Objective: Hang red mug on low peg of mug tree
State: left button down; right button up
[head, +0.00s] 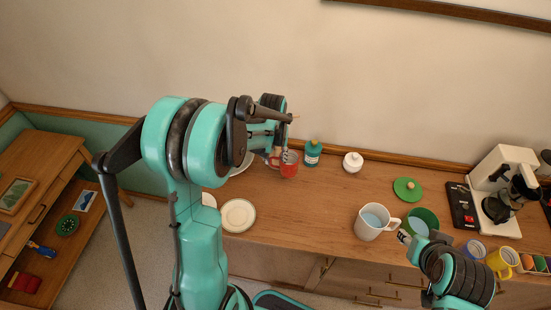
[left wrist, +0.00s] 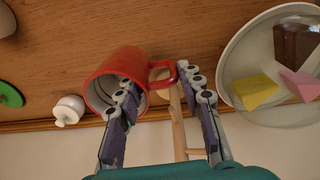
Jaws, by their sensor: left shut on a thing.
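The red mug (head: 289,168) is at my left gripper (head: 280,155), above the back of the wooden counter. In the left wrist view the red mug (left wrist: 108,67) is tilted with its mouth towards the camera. One finger of my left gripper (left wrist: 158,78) reaches into the mouth, the other is past the handle; it is shut on the mug. A pale wooden post (left wrist: 179,125), seemingly the mug tree, shows behind the handle between the fingers. In the head view my arm hides most of the tree. My right gripper (head: 404,237) is by the green bowl, its fingers partly hidden.
A glass-covered plate of cake (left wrist: 285,60) is close beside the left gripper. A white pitcher (head: 370,229), green bowl (head: 429,217) and coffee maker (head: 497,185) are further right.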

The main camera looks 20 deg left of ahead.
pick_arm(q)
jog(key=shift+w+a+f+p, duration=0.1)
jog(key=shift+w+a, duration=0.3)
jog(key=shift+w, duration=0.75)
jog(key=shift+w+a+f+p, duration=0.1)
jog(key=shift+w+a, duration=0.35)
jog(key=shift+w, duration=0.75)
jog(key=shift+w+a+f+p, duration=0.1)
jog(key=shift+w+a, duration=0.3)
jog(key=shift+w, duration=0.75)
jog(key=shift+w+a+f+b, duration=0.15)
jog(key=shift+w+f+b, duration=0.35)
jog(key=shift+f+b, duration=0.25)
jog(key=shift+b, duration=0.15)
jog(key=c, duration=0.9)
grip_release()
